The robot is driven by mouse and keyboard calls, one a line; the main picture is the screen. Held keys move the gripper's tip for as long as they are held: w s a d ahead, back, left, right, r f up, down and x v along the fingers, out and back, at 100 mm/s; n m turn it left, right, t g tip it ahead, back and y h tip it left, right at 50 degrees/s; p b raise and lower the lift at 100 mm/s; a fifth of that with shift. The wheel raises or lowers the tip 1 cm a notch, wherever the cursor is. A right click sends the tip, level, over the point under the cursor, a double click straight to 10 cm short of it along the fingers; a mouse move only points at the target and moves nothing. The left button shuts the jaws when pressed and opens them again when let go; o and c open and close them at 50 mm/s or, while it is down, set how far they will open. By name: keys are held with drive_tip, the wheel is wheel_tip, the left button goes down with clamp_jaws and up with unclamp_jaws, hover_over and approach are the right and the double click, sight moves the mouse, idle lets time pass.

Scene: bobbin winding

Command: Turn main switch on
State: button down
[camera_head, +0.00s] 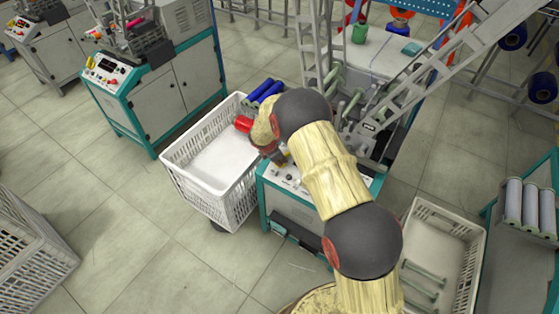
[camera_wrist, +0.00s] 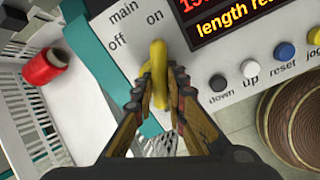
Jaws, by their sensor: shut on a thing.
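The main switch (camera_wrist: 158,62) is a yellow knob on a pale control panel (camera_wrist: 218,108), beside the printed words "main", "off" and "on". Its upper end points roughly at "on" in the wrist view. My gripper (camera_wrist: 157,92) is shut on the knob, one finger on each side; the fingers hide its lower sides. In the head view my gripper (camera_head: 281,157) is at the left end of the machine's panel (camera_head: 289,184), and the knob cannot be made out there.
Right of the switch are a display (camera_wrist: 235,18) and several push buttons, among them a white one (camera_wrist: 250,54) and a blue one (camera_wrist: 284,51). A white crate (camera_head: 222,185) with red and blue spools stands left of the machine. Another crate (camera_head: 472,262) stands right.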

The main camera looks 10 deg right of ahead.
drive_tip(key=shift+m, duration=0.4)
drive_tip(key=c, duration=1.8)
unclamp_jaws()
drive_tip(key=v, duration=1.2)
